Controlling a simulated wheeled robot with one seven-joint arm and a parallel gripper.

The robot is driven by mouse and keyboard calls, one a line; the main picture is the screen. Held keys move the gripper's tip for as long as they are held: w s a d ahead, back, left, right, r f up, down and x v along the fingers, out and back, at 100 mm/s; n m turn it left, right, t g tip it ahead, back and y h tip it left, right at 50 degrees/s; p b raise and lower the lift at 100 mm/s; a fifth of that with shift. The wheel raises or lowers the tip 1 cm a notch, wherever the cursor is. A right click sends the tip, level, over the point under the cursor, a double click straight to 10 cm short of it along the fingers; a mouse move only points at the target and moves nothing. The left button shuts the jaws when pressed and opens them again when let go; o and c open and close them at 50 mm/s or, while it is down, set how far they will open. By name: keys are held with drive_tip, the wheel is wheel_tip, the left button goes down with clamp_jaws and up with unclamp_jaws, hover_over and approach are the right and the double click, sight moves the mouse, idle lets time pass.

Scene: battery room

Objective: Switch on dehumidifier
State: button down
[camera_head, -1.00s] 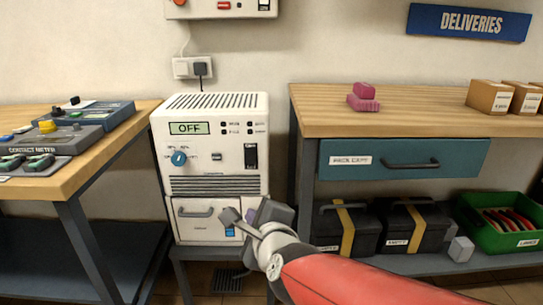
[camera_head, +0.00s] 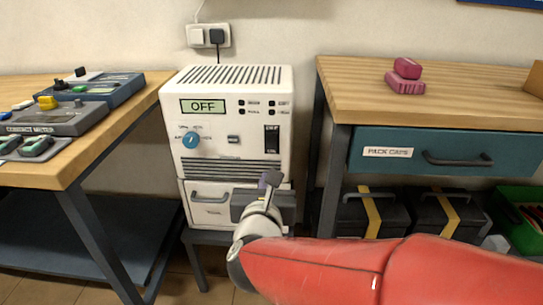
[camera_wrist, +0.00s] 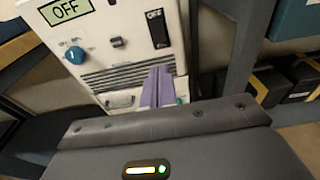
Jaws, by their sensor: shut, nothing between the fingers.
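The white dehumidifier (camera_head: 236,168) stands on a low stand between the two benches. Its display (camera_head: 203,106) reads OFF. A blue knob (camera_head: 191,140) sits below the display, and a black rocker switch (camera_head: 272,138) is at the right of the panel. Both also show in the wrist view, the knob (camera_wrist: 75,55) at left and the switch (camera_wrist: 157,30) above the fingers. My gripper (camera_head: 270,180) is shut and empty, in front of the unit's lower right part, below the switch. In the wrist view its purple fingers (camera_wrist: 157,88) point up toward the panel. Contact cannot be told.
A wall socket (camera_head: 208,36) with a plug is behind the unit. The left bench (camera_head: 62,174) carries meters. The right bench (camera_head: 440,107) has a blue drawer (camera_head: 425,155), pink blocks (camera_head: 406,77) on top and black cases (camera_head: 372,216) below.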

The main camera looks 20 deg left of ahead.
sight(271, 148)
drive_tip(key=p+x, duration=0.2)
drive_tip(key=x, duration=1.2)
drive_tip(key=shift+p, duration=0.3)
drive_tip(key=shift+f, duration=0.1)
drive_tip(key=b, duration=0.3)
drive_tip(key=shift+w+f, duration=0.1)
drive_tip(key=shift+f, duration=0.3)
drive_tip(key=shift+r+p, duration=0.3)
drive_tip(key=shift+r, duration=0.15)
drive_tip(key=shift+f, duration=0.1)
